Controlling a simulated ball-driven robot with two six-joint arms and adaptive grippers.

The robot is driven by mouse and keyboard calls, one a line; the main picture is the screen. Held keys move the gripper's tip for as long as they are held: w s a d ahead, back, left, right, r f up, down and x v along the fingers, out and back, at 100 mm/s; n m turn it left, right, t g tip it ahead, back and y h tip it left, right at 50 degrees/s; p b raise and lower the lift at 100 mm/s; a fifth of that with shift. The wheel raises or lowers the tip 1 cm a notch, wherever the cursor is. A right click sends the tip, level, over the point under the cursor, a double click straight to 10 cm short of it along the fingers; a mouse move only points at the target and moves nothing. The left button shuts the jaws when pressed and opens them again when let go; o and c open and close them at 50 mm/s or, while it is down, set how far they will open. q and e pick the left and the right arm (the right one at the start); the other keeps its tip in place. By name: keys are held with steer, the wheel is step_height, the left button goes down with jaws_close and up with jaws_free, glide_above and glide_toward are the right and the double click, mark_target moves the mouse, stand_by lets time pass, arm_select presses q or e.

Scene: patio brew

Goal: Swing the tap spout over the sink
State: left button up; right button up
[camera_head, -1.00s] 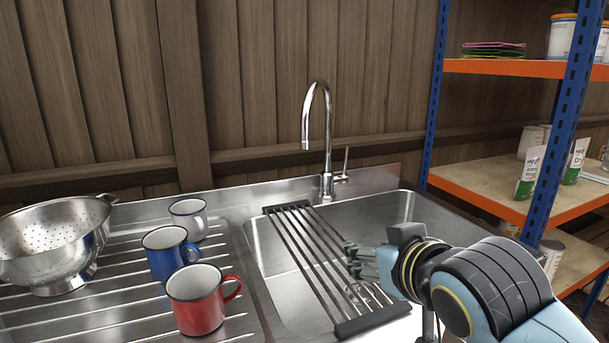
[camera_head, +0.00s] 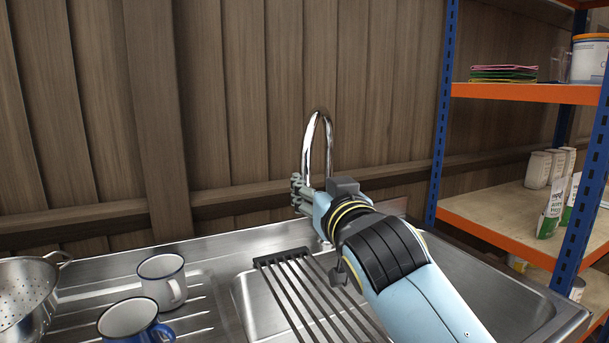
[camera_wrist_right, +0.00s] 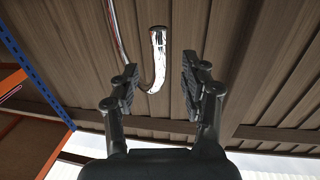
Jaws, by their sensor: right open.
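The chrome tap spout (camera_head: 318,130) is a tall arch at the back of the steel sink (camera_head: 490,295). My right arm hides its lower part and base in the head view. My right gripper (camera_head: 300,193) is raised beside the lower part of the arch, fingers pointing left. In the right wrist view my right gripper (camera_wrist_right: 161,84) is open and empty, and the curved spout (camera_wrist_right: 157,60) shows between and beyond its two fingers. I cannot tell whether a finger touches it. My left gripper is not in view.
A slatted rack (camera_head: 300,285) lies across the sink. A white mug (camera_head: 163,281), a blue mug (camera_head: 133,322) and a colander (camera_head: 25,290) stand on the drainer at left. A blue and orange shelf (camera_head: 525,92) stands at right. A wooden wall (camera_head: 240,100) is close behind.

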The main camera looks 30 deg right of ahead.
mark_target(308, 180)
steer(key=x, duration=0.4)
steer(key=shift+x, duration=1.55)
steer(key=shift+c, duration=0.3)
steer(key=c, duration=0.4)
jaws_close()
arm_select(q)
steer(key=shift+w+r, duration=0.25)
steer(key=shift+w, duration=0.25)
arm_select(e)
steer(key=shift+f, duration=0.1)
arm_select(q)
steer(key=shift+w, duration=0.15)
arm_select(e)
steer(key=shift+d+f, duration=0.1)
steer(key=shift+f, duration=0.05)
